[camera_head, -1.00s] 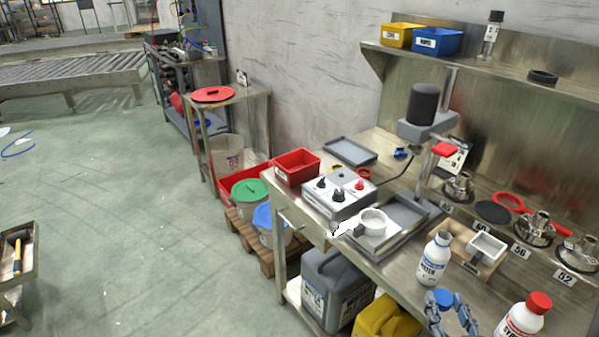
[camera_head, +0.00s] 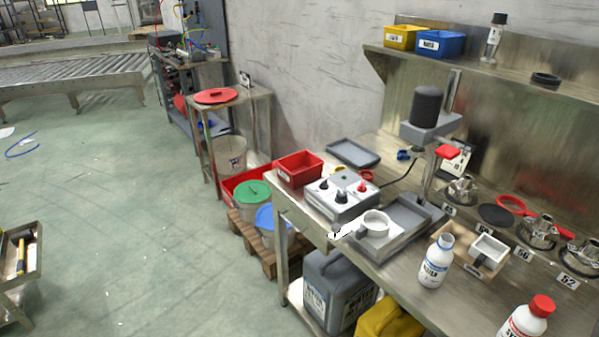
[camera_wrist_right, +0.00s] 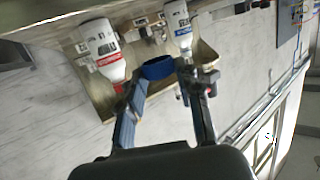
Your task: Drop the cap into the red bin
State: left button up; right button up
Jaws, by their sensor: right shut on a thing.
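The blue cap (camera_wrist_right: 157,67) is between the fingertips of my right gripper (camera_wrist_right: 172,80) in the right wrist view. The gripper is shut on it and holds it up off the bench. My right gripper is out of the head view. A small red bin (camera_head: 299,169) stands at the bench's left end, beside the grey control box (camera_head: 341,194); its inside is only partly visible. My left gripper is not in view.
A bottle with a red cap (camera_head: 527,317) stands front right. A mixer stand (camera_head: 428,128), a grey tray (camera_head: 409,214) and metal parts (camera_head: 538,232) crowd the bench. A larger red crate (camera_head: 232,185) sits lower, on the floor side.

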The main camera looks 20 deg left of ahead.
aim_at(302, 178)
jog(key=i+j, duration=0.15)
jog(key=j, duration=0.2)
jog(key=i+j, duration=0.2)
jog(key=j, duration=0.2)
jog(key=i+j, duration=0.15)
jog(key=j, duration=0.2)
jog(key=i+j, duration=0.2)
jog(key=j, duration=0.15)
jog(key=i+j, duration=0.75)
